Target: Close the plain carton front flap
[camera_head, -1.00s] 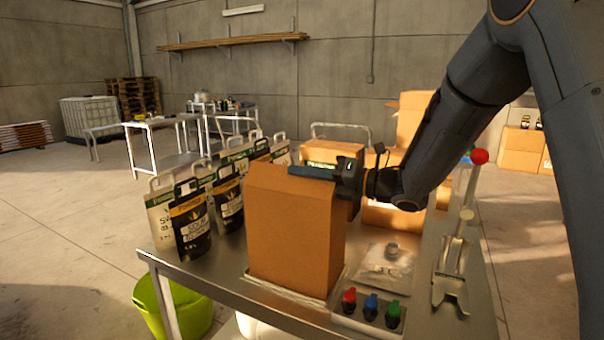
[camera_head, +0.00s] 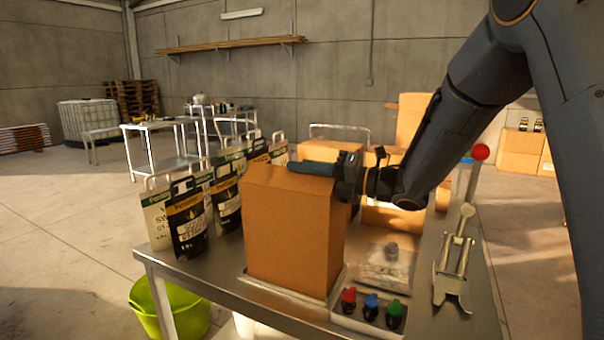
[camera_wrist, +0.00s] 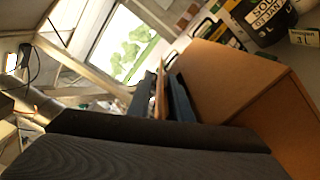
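The plain brown carton (camera_head: 288,235) stands upright near the front of the metal table. My gripper (camera_head: 312,168) lies sideways at the carton's top from the right, its blue fingers along the upper edge. In the wrist view, my gripper (camera_wrist: 163,100) has a thin strip of brown cardboard (camera_wrist: 159,92) between its fingers, likely a flap seen edge-on. Whether the fingers press on it cannot be told. The carton's side (camera_wrist: 225,80) is to the right of the fingers. The front flap cannot be clearly separated from the carton top in the head view.
Several labelled bags (camera_head: 190,218) stand close to the left of the carton. Red, blue and green knobs (camera_head: 371,306) are at its front right. Other cartons (camera_head: 390,212) stand behind.

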